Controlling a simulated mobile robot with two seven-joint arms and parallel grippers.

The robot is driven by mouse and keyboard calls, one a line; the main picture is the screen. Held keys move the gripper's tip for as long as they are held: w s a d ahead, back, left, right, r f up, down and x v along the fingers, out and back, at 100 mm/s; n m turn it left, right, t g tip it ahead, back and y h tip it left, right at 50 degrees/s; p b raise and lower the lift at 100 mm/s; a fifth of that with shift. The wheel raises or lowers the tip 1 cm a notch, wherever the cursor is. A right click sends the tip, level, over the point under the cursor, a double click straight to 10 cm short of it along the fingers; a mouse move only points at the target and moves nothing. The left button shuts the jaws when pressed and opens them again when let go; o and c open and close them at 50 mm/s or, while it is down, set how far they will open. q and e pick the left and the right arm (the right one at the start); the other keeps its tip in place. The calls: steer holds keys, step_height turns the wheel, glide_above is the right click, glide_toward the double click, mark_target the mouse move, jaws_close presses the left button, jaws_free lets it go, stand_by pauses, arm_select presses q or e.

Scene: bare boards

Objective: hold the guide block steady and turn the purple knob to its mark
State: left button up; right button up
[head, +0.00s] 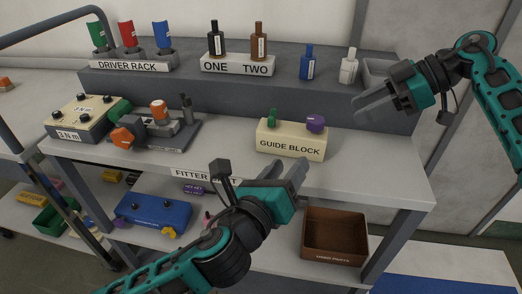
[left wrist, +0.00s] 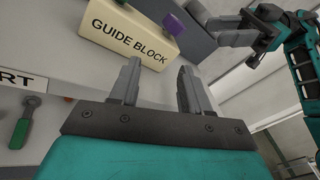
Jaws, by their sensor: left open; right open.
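The cream guide block (head: 291,141) stands on the bench top, its lettered face toward me. A purple knob (head: 315,123) sits on top at its right end, and a green piece (head: 272,117) at its left end. I cannot make out the knob's mark. My left gripper (head: 290,174) is open and empty, just in front of the block and apart from it. In the left wrist view the block (left wrist: 131,30) and knob (left wrist: 174,24) lie beyond the open fingers. My right gripper (head: 372,108) is open and empty, to the right of the knob and apart from it.
A raised shelf behind holds a driver rack (head: 130,66), a bottle stand (head: 238,65) and loose bottles. A clamp-like fixture (head: 158,130) and a box marked in N m (head: 84,117) stand at left. A brown bin (head: 335,236) and blue case (head: 153,212) are below.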

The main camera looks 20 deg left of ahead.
mark_target(273, 109)
arm_select(q)
steer(key=a+r+m+t+y, duration=0.1)
steer(key=a+r+m+y, duration=0.15)
steer(key=a+y, duration=0.25)
steer(key=w, duration=0.4)
steer(key=w+a, duration=0.1)
steer(key=w, duration=0.8)
steer(key=shift+w+a+r, duration=0.1)
steer(key=shift+w+a, duration=0.05)
steer(key=shift+a, duration=0.1)
steer(key=shift+c, duration=0.3)
jaws_close()
steer(key=shift+c, duration=0.2)
jaws_free()
jaws_close()
stand_by(0.7)
